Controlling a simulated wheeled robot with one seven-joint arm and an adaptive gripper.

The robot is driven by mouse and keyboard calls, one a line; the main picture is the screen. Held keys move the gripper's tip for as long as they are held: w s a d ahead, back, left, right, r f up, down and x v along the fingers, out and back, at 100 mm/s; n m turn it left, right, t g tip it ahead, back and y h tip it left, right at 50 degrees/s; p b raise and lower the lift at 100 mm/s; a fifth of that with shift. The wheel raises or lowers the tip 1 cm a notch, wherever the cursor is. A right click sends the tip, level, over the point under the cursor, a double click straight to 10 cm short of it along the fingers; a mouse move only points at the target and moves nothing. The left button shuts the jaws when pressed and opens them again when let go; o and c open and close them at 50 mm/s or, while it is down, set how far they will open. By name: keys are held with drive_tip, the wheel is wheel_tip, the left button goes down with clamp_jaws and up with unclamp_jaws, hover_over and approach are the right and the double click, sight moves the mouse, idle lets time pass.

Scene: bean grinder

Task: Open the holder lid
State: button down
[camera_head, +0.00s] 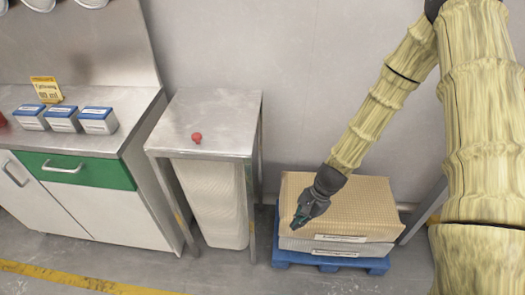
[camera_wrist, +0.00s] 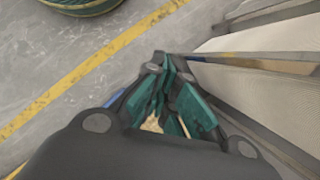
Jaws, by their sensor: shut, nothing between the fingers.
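A small red knob (camera_head: 197,138) stands on the flat grey metal top (camera_head: 222,108) of a stand in the head view. I cannot tell for certain whether this top is the holder lid; it lies flat and level. A white ribbed container (camera_head: 215,200) stands beneath it, between the metal legs. My gripper (camera_head: 301,217) points down to the right of the stand, lower than its top and in front of the stacked boxes. It is shut and empty, apart from the knob. In the wrist view my gripper (camera_wrist: 170,75) shows its green finger pads close together; the knob is not in that view.
The floor in front is clear.

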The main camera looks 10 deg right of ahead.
drive_tip(key=w+d+r+m+t+y+b, duration=0.1)
drive_tip(key=w+r+m+t+y+b, duration=0.35)
drive_tip(key=w+r, duration=0.5)
drive_tip(key=w+r+m+t+y+b, duration=0.1)
drive_tip(key=w+r+m+y+b, duration=0.35)
drive_tip(key=w+r+b, duration=0.5)
drive_tip(key=w+a+p, duration=0.1)
drive_tip(key=w+a, duration=0.3)
drive_tip(key=a, duration=0.4)
drive_tip(key=shift+a+f+n, duration=0.2)
drive_tip(key=shift+f+n, duration=0.05)
drive_tip(key=shift+n, duration=0.15)
drive_tip(key=shift+r+g, duration=0.1)
drive_tip(key=shift+g, duration=0.15)
